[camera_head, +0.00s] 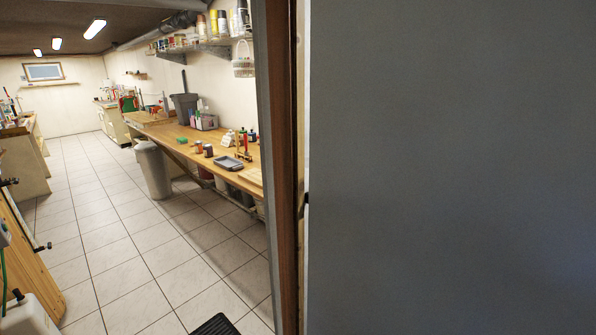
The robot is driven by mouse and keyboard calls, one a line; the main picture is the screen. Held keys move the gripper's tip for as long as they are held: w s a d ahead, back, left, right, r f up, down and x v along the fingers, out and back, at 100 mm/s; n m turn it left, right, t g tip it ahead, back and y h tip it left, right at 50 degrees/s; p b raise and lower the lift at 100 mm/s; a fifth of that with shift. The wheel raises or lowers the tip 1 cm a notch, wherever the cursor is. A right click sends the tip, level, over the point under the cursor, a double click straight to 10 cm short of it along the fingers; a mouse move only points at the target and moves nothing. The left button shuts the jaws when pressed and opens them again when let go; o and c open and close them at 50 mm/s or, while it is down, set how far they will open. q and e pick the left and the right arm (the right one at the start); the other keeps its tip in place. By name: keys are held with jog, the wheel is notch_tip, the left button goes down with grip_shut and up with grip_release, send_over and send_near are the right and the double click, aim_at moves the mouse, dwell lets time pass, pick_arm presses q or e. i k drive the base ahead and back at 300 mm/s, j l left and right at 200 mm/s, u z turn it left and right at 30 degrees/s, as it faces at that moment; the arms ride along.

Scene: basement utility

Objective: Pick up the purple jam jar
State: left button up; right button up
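Neither of my grippers is in view. Two small dark jars stand on the long wooden workbench (219,140) along the right wall of the room. The nearer jar (208,151) looks dark bluish or purple, and the other jar (198,146) looks brownish. They are too small and far to tell whether either is the purple jam jar.
A grey panel or door (450,170) and a brown door frame (283,170) fill the right side, close by. A grey bin (153,170) stands before the bench. The tiled floor (130,250) is open down the middle. A black ribbed mat (215,325) lies nearby.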

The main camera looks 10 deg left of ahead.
aim_at(207, 151)
jog(key=i+j, duration=1.1)
jog(key=j, duration=0.15)
jog(key=i+j, duration=0.35)
jog(key=j, duration=0.2)
jog(key=i+j, duration=0.4)
jog(key=j, duration=0.15)
jog(key=j+u, duration=0.05)
